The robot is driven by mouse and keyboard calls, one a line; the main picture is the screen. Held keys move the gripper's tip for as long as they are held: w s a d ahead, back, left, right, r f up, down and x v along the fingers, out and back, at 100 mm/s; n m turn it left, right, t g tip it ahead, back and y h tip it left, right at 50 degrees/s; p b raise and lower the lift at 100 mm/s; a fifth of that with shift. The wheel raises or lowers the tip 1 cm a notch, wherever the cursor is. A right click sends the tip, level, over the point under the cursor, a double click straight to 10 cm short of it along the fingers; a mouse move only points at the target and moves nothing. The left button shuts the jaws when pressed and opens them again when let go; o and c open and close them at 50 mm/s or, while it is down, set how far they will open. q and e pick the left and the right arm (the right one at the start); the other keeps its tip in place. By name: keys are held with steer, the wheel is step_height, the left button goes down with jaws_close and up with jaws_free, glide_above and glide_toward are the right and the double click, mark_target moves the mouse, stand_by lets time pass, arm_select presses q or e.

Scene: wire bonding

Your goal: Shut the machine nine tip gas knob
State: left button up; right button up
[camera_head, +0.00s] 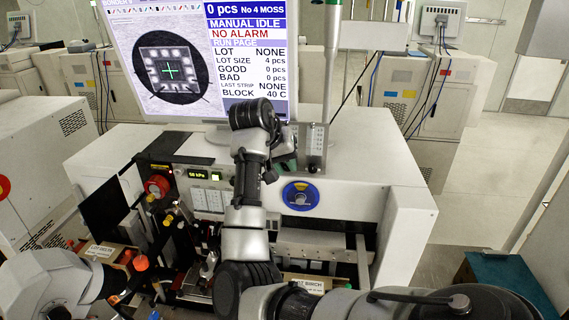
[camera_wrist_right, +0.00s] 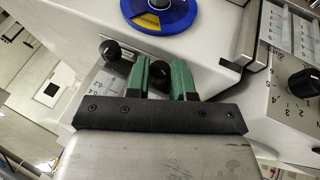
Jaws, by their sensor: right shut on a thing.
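The tip gas knob appears to be the small black knob (camera_wrist_right: 158,75) between my right gripper's green fingers (camera_wrist_right: 164,78) in the wrist view. The fingers are shut on its sides. A second black knob (camera_wrist_right: 110,50) stands beside it, apart from the fingers. In the head view my right gripper (camera_head: 288,158) reaches the machine's top beside a clear-scaled flow meter panel (camera_head: 315,143); my own wrist and fingers hide the held knob there. My left arm (camera_head: 48,285) shows at the lower left; its finger opening cannot be made out.
A blue round disc (camera_head: 300,196) is on the machine's white front, right of my forearm. A monitor (camera_head: 190,60) stands behind. A numbered black dial (camera_wrist_right: 302,82) is at the right of the wrist view. A red knob (camera_head: 157,186) and cluttered bonding parts lie left of my arm.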

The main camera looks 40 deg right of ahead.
steer(key=shift+t, duration=0.3)
jaws_close()
steer(key=shift+s+d+r+m+t+y, duration=0.15)
steer(key=shift+m+t+y, duration=0.1)
steer(key=shift+t+y, duration=0.45)
steer(key=shift+s+d+f+m+t+y, duration=0.1)
steer(key=shift+m+t+y, duration=0.1)
steer(key=shift+t+y, duration=0.55)
steer(key=shift+s+d+r+m+t+y, duration=0.15)
steer(key=shift+m+t+y, duration=0.1)
steer(key=shift+t+y, duration=0.45)
steer(key=shift+f+t, duration=0.1)
steer(key=shift+t, duration=0.15)
steer(key=o, duration=0.9)
jaws_free()
steer(key=shift+a, duration=0.1)
steer(key=b+v, duration=0.1)
steer(key=v, duration=0.9)
steer(key=shift+s+a+r, duration=0.1)
steer(key=shift+s+r, duration=0.1)
steer(key=shift+r, duration=0.1)
